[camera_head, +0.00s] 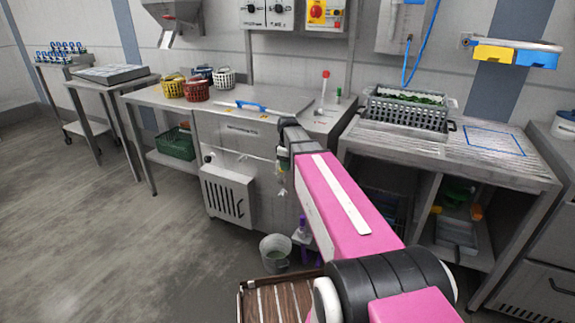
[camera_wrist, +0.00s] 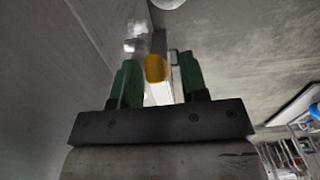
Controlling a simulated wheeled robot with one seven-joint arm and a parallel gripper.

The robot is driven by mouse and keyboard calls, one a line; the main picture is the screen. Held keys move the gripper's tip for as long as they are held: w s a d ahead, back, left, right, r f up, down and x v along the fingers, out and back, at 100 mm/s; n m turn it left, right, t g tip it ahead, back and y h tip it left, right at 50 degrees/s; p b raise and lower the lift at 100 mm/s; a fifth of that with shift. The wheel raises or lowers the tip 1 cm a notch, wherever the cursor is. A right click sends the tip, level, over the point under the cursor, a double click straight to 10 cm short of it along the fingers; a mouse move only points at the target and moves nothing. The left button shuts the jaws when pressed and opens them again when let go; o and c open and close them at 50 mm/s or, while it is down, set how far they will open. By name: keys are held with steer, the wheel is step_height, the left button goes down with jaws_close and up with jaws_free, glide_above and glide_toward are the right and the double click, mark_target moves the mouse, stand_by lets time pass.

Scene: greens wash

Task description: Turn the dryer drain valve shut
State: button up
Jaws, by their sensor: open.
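The dryer (camera_head: 222,150) is the steel cabinet left of my arm in the head view, with a vented white panel (camera_head: 228,197) on its front. In the wrist view, a yellow-ended part (camera_wrist: 155,68), which looks like the drain valve's handle, shows between the green fingers of my gripper (camera_wrist: 155,82). The fingers are apart, with a gap visible on each side of the yellow part. In the head view, my gripper (camera_head: 283,161) is at the dryer's front right. The valve body is mostly hidden, and its turn angle is unclear.
A grey bucket (camera_head: 274,252) stands on the floor below my gripper. A brown slatted crate (camera_head: 262,302) is near my base. A steel bench (camera_head: 510,160) with a grey basket (camera_head: 402,116) stands right of my arm. The floor at left is open.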

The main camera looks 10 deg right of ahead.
jaws_close()
steer(key=shift+s+d+f+t+y, duration=0.5)
steer(key=shift+d+f+t+y, duration=0.1)
steer(key=shift+y, duration=0.3)
steer(key=shift+s+d+f+t+y, duration=0.15)
steer(key=shift+d+f+t+y, duration=0.1)
steer(key=shift+f+t+y, duration=0.5)
steer(key=shift+s+d+f+t+y, duration=0.2)
steer(key=shift+f+t+y, duration=0.4)
steer(key=shift+f+y, duration=0.4)
steer(key=shift+s+d+f+t+y, duration=0.1)
steer(key=shift+d+f+t+y, duration=0.2)
steer(key=shift+f+t+y, duration=0.55)
steer(key=shift+r, duration=0.1)
jaws_free()
